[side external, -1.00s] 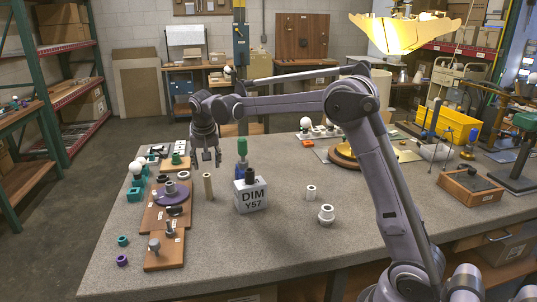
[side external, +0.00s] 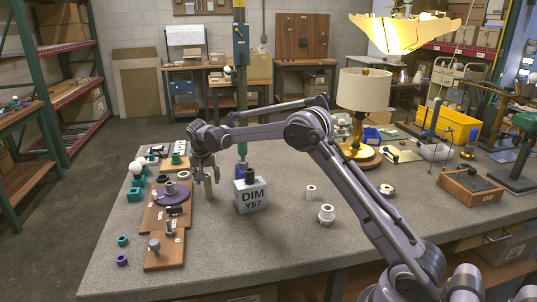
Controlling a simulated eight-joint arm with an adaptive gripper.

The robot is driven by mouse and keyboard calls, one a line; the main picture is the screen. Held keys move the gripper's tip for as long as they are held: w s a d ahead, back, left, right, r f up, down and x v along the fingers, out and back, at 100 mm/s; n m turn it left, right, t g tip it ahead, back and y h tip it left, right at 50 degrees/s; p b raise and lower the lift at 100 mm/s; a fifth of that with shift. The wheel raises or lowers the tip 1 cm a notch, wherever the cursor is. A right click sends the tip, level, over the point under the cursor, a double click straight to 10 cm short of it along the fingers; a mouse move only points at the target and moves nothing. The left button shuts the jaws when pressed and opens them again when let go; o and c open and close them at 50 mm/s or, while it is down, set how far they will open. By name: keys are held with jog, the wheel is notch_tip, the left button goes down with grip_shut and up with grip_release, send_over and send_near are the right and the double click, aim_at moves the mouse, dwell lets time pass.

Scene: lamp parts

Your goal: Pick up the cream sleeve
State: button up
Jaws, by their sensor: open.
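The wooden board (side external: 164,252) with several parts lies left. White fittings (side external: 326,215) and a lamp (side external: 363,92) are farther right.

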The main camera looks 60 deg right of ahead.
aim_at(207, 180)
jog(key=shift+x, duration=2.15)
jog(key=shift+w+a, duration=0.1)
grip_shut()
jog(key=shift+r, duration=0.1)
